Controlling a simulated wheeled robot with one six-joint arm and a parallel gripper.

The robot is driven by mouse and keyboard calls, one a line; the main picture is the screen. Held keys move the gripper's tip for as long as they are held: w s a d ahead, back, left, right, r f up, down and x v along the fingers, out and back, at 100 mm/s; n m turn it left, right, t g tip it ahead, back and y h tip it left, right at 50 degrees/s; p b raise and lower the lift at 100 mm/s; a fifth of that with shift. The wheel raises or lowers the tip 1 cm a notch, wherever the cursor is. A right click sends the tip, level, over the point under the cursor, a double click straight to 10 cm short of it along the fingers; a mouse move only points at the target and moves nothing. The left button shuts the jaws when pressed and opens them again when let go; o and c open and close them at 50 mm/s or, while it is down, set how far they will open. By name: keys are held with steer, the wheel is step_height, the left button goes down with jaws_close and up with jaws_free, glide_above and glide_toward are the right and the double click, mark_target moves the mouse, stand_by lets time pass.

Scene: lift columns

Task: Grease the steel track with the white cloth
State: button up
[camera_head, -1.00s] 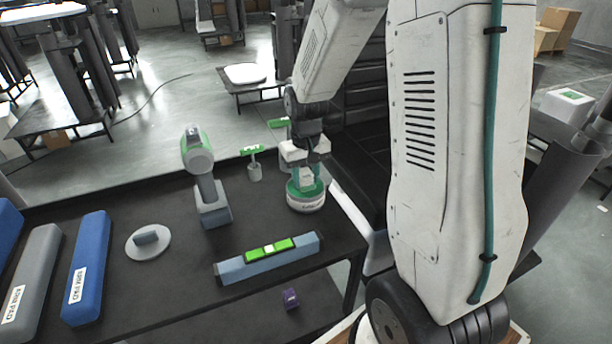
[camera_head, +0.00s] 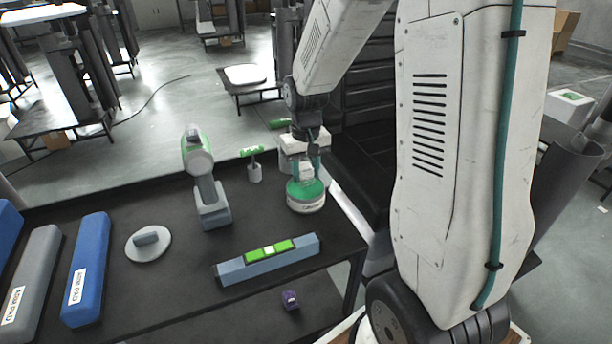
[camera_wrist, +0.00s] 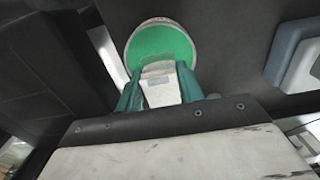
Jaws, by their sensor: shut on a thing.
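My gripper (camera_head: 306,168) is above a round white tin (camera_head: 306,204) with a green top, at the right end of the dark table. In the wrist view, the green fingers (camera_wrist: 160,90) are shut on a small white piece, which looks like the white cloth (camera_wrist: 160,72). The tin's green surface (camera_wrist: 160,40) shows just beyond it. Whether the cloth touches the green surface, I cannot tell. I cannot pick out the steel track for certain in either view.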

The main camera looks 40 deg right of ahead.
mark_target(306, 168)
steer(key=shift+r, duration=2.35)
